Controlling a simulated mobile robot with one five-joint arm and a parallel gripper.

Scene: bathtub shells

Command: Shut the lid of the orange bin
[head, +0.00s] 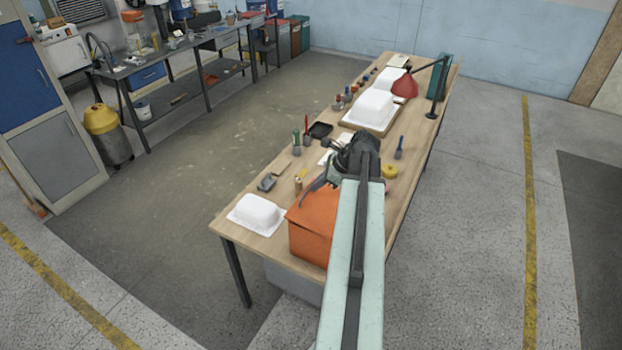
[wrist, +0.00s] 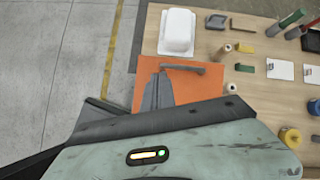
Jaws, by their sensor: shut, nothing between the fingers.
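The orange bin (head: 310,238) stands on the near end of the workbench, partly hidden by my arm in the head view. In the wrist view its flat orange top (wrist: 187,88) shows below the white shell, with a dark grey bar along its far edge. The lid looks down or nearly down; I cannot tell whether a gap remains. My gripper (wrist: 158,78) is shut and empty, its grey fingers over the left part of the orange top. Whether they touch it is unclear. In the head view the fingertips are hard to make out behind my arm.
A white tub shell (head: 257,214) lies close left of the bin on the workbench (head: 235,234). Small tools, a wooden cylinder (head: 298,186) and a yellow roll (head: 389,171) lie beyond. A red lamp (head: 405,85) stands at the far end.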

